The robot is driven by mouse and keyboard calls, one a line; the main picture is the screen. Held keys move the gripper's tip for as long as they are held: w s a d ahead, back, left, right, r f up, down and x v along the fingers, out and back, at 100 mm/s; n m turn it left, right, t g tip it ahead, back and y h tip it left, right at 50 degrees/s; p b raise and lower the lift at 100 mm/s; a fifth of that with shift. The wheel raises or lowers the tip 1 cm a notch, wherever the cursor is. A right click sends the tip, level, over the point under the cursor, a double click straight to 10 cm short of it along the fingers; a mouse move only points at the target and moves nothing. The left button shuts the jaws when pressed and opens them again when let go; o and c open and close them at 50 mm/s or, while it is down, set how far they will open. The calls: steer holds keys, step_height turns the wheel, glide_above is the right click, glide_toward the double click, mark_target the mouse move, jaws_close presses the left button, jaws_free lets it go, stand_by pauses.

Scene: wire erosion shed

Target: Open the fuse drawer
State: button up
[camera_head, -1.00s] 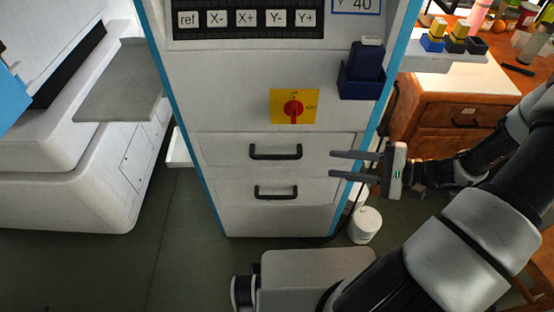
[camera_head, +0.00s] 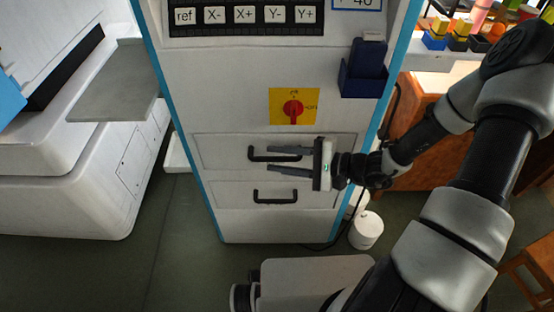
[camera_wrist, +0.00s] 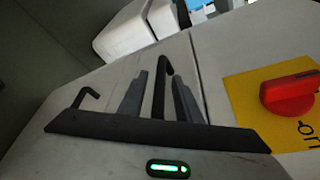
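The cabinet front has two closed drawers with black bar handles. The upper drawer (camera_head: 215,150) has the upper handle (camera_head: 253,157), and the lower drawer (camera_head: 225,198) has the lower handle (camera_head: 275,200). No label shows which is the fuse drawer. My gripper (camera_head: 269,159) is open in front of the upper drawer, its fingers pointing left, one above the other. In the wrist view, the upper handle (camera_wrist: 159,92) appears between the two open fingers (camera_wrist: 157,74). The lower handle (camera_wrist: 88,94) lies to their left. I cannot tell whether the fingers touch the handle.
A red rotary switch (camera_head: 292,110) on a yellow plate sits above the drawers. A dark blue holder (camera_head: 363,78) is fixed at the upper right. A white canister (camera_head: 366,230) stands on the floor at right. A grey shelf (camera_head: 115,85) juts out at left.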

steer(key=shift+w+a, duration=0.1)
steer(key=shift+a, duration=0.2)
jaws_close()
steer(key=shift+f, duration=0.1)
